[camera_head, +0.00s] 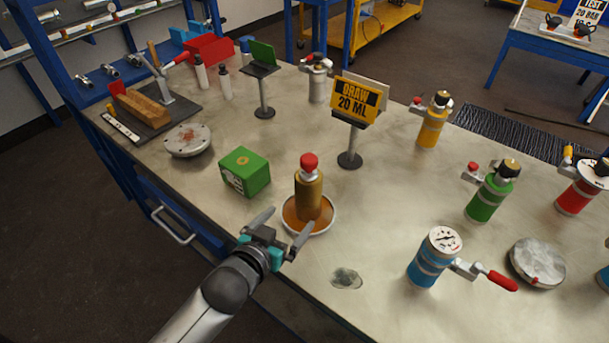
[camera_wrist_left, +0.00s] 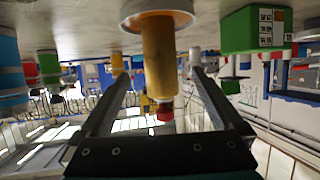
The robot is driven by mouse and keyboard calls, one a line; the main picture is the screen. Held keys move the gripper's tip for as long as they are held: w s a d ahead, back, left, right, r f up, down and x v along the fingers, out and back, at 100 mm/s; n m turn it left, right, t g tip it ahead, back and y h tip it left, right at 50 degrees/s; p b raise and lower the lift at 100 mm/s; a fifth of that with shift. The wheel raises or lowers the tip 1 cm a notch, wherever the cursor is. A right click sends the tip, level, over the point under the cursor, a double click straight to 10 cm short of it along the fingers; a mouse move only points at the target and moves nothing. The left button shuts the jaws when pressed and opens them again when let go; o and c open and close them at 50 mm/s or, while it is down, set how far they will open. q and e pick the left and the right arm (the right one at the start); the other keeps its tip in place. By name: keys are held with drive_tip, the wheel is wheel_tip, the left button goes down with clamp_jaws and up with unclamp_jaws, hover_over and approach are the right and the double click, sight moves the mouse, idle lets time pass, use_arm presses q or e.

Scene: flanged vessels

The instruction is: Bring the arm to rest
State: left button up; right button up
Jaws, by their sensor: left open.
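My left gripper (camera_head: 288,222) is open at the near edge of the workbench. Its two fingers point toward a bronze cylinder with a red knob (camera_head: 308,192), which stands upright in a shallow round dish (camera_head: 328,222) with an orange-brown inside. In the left wrist view, which looks upside down, the cylinder (camera_wrist_left: 158,60) shows between the spread fingers (camera_wrist_left: 165,72). No finger is seen pressed on it. I cannot tell how far the fingertips reach beside it. My right gripper is not in view.
A green box (camera_head: 245,172) stands left of the dish. A "DRAW 20 ML" sign (camera_head: 357,100) stands behind. Blue (camera_head: 428,268), green (camera_head: 490,195) and yellow (camera_head: 432,125) vessels stand on the right. A grey round flange (camera_head: 537,262) lies there. The near bench edge is close to my arm.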

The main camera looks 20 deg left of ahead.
use_arm(q)
drive_tip(key=s+f+g+y, duration=0.1)
drive_tip(key=s+g, duration=0.9)
drive_tip(key=s, duration=0.8)
wheel_tip(320, 180, down, 22)
drive_tip(key=s+f+g, duration=0.1)
drive_tip(key=s, duration=0.2)
drive_tip(key=s+a+f+m+g, duration=0.1)
drive_tip(key=s+a+f, duration=0.1)
drive_tip(key=s+f, duration=1.2)
drive_tip(key=shift+s+a+y+b, duration=0.25)
drive_tip(key=shift+a+y+b, duration=0.05)
drive_tip(key=shift+a+b, duration=0.15)
